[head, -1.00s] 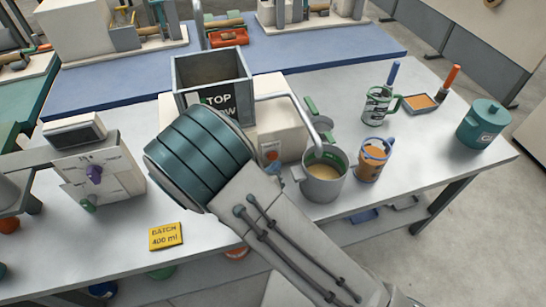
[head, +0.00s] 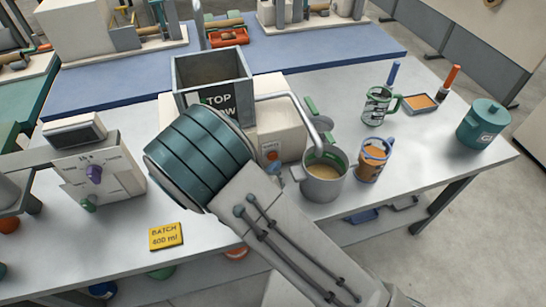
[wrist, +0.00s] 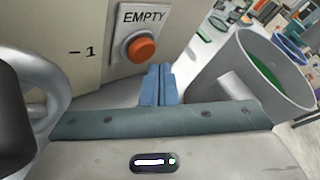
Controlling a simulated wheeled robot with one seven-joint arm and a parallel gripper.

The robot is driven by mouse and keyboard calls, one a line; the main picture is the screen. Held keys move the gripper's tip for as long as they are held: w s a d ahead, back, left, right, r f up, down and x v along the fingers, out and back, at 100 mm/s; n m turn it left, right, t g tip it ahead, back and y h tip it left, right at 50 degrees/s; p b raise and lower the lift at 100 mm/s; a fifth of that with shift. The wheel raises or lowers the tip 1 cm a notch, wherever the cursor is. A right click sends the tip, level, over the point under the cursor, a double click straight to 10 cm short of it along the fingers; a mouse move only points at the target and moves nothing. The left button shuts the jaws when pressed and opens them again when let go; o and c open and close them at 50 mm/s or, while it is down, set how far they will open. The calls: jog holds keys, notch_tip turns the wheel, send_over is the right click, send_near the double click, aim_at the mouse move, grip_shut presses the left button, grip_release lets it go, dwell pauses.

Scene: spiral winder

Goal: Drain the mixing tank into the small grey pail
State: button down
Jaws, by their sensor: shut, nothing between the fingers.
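A beige machine housing (head: 285,128) carries an orange button (wrist: 141,49) under an EMPTY label. An open square grey tank (head: 212,75) stands behind my arm, and a bent metal spout (head: 300,108) reaches out to the right. The small grey pail (head: 322,187) stands upright below the spout's end with tan liquid inside; it also shows at right in the wrist view (wrist: 225,95). I cannot make out a stream. My gripper (wrist: 158,72) has its blue fingers together and empty, just below and right of the button, with no clear contact. My arm hides much of it in the head view.
A mug with orange-brown contents (head: 370,165) stands right of the pail, with a green-marked mug (head: 377,108) behind it. A teal lidded pot (head: 483,124) is at far right. A control box with knobs (head: 98,175) and yellow BATCH card (head: 166,236) are left.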

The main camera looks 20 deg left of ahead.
jog(key=shift+w+a, duration=0.2)
jog(key=shift+w, duration=0.15)
jog(key=shift+w, duration=0.1)
dwell(0.6)
jog(key=shift+w+a+r, duration=0.25)
jog(key=shift+r, duration=0.05)
jog(key=shift+w+r, duration=0.15)
jog(key=shift+r, duration=0.05)
dwell(1.3)
jog(key=shift+d+f, duration=0.1)
jog(key=shift+d, duration=0.05)
dwell(3.3)
jog(key=shift+d+f, duration=0.1)
jog(key=shift+f, duration=0.2)
jog(key=shift+s, duration=0.3)
